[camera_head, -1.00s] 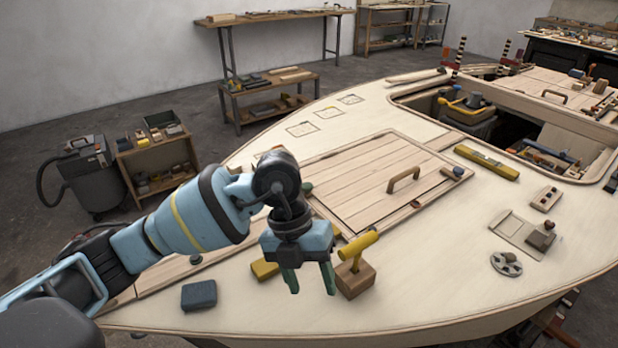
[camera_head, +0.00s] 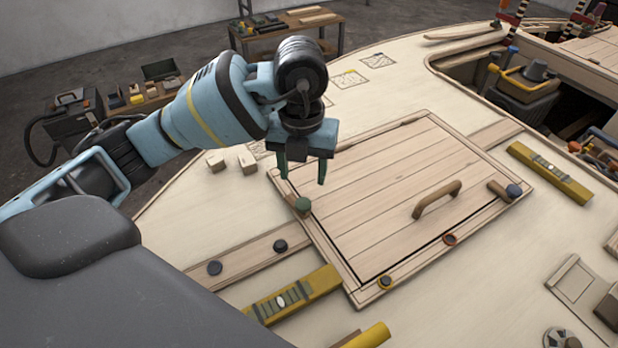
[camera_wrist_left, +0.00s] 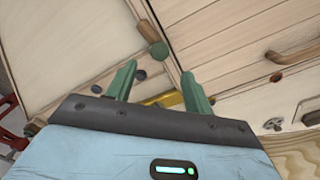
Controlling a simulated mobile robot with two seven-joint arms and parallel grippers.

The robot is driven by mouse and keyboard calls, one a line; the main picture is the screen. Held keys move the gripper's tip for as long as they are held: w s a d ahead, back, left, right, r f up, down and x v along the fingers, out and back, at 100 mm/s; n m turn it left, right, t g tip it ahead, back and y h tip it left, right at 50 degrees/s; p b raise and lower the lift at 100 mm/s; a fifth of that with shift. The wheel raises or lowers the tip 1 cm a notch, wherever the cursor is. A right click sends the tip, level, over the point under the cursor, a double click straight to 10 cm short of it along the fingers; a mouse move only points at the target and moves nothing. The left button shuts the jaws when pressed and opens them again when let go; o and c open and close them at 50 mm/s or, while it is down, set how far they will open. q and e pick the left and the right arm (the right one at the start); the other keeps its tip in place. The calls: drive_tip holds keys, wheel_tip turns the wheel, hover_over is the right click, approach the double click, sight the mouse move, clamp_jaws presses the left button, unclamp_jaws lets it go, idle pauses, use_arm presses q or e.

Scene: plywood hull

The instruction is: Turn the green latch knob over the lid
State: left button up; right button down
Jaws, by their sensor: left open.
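The green latch knob (camera_head: 303,204) sits on the left edge of the lid frame, at the end of a short wooden latch bar. It also shows in the left wrist view (camera_wrist_left: 159,49), just beyond the fingertips and between them. The plank lid (camera_head: 400,190) lies closed in its frame, with a wooden handle (camera_head: 437,200) on it. My left gripper (camera_head: 302,180) is open and empty, with its green fingers pointing down above the knob's side of the lid. In the wrist view the fingers (camera_wrist_left: 158,75) stand apart. My right gripper is not in view.
Small wooden blocks (camera_head: 248,161) lie behind the gripper. An open hatch is at the upper right.

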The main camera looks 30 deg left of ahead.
sight(303, 203)
use_arm(q)
drive_tip(key=shift+s+f, duration=0.2)
drive_tip(key=shift+s, duration=0.05)
wheel_tip(303, 203, down, 7)
drive_tip(key=shift+w+f, duration=0.1)
drive_tip(key=shift+f, duration=0.05)
idle(0.4)
drive_tip(key=c, duration=1)
